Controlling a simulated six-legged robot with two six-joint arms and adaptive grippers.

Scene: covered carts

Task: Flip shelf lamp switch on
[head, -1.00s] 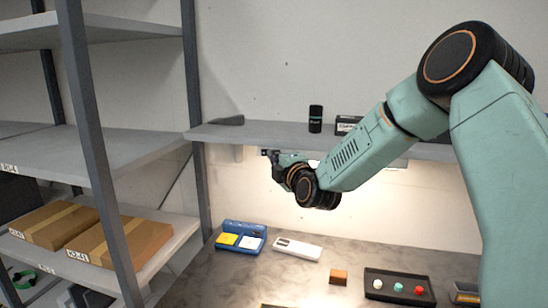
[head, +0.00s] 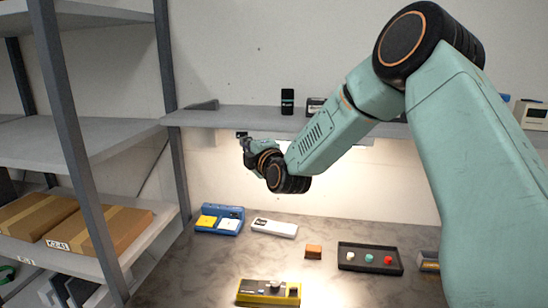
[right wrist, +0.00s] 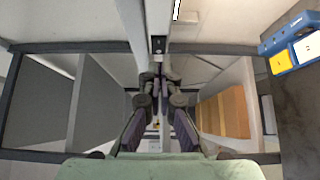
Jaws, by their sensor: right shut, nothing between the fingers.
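The wall shelf (head: 230,117) has a lamp strip (head: 368,142) under it, partly hidden by my right arm. The wall and counter below are brightly lit. A small dark switch (head: 241,134) sits under the shelf near its left part. It also shows in the right wrist view (right wrist: 158,44), just beyond the fingertips. My right gripper (head: 245,142) is shut and empty, right at the switch from below. In the right wrist view its fingers (right wrist: 159,75) are together; whether they touch the switch I cannot tell. My left gripper is not in view.
A black canister (head: 287,102) stands on the shelf. Below are a blue box with two pads (head: 233,212), a white device (head: 274,227), a brown block (head: 313,252), a black tray with knobs (head: 345,264) and a yellow box (head: 257,293). A grey rack (head: 163,80) stands left.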

